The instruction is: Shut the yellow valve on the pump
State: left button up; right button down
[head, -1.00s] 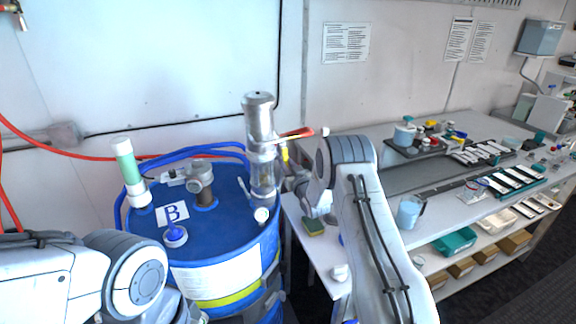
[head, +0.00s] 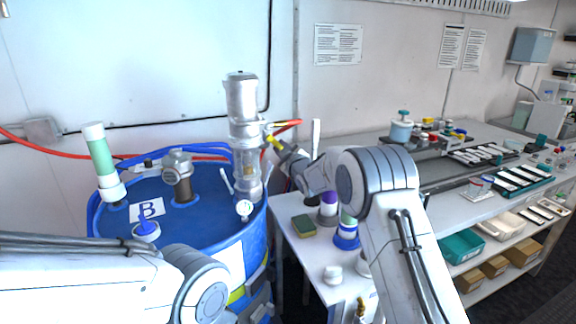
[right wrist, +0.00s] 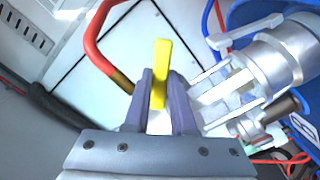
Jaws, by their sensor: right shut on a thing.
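The pump (head: 243,125), a silver cylinder with a clear lower section, stands upright on the blue drum marked B. Its yellow valve (head: 271,140) is a small lever on the pump's right side, beside a red hose (head: 287,125). My right gripper (head: 277,144) reaches it from the right and is shut on it.
The blue drum (head: 222,215) also carries a green-and-white tube (head: 101,157) and a grey fitting (head: 178,175). A side table (head: 305,262) holds a sponge (head: 303,225) and bottles under my right arm. A long workbench with trays and racks extends right. The wall is close behind.

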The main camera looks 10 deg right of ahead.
jog(key=shift+w+d+r+n+b, duration=0.15)
jog(key=shift+r+n+b, duration=0.3)
jog(key=shift+n+b, duration=1.15)
jog(key=shift+s+d+r+n+b, duration=0.15)
jog(key=shift+r+n+b, duration=0.25)
jog(key=shift+n+b, duration=1.1)
jog(key=shift+w+d+r+n+b, duration=0.2)
jog(key=shift+r+n+b, duration=0.25)
jog(key=shift+n+b, duration=1.15)
jog(key=c, duration=1)
grip_release()
jog(key=shift+s, duration=0.1)
jog(key=b+v, duration=0.4)
jog(key=v, duration=0.6)
jog(key=shift+s+r, duration=0.1)
jog(key=shift+s, duration=0.1)
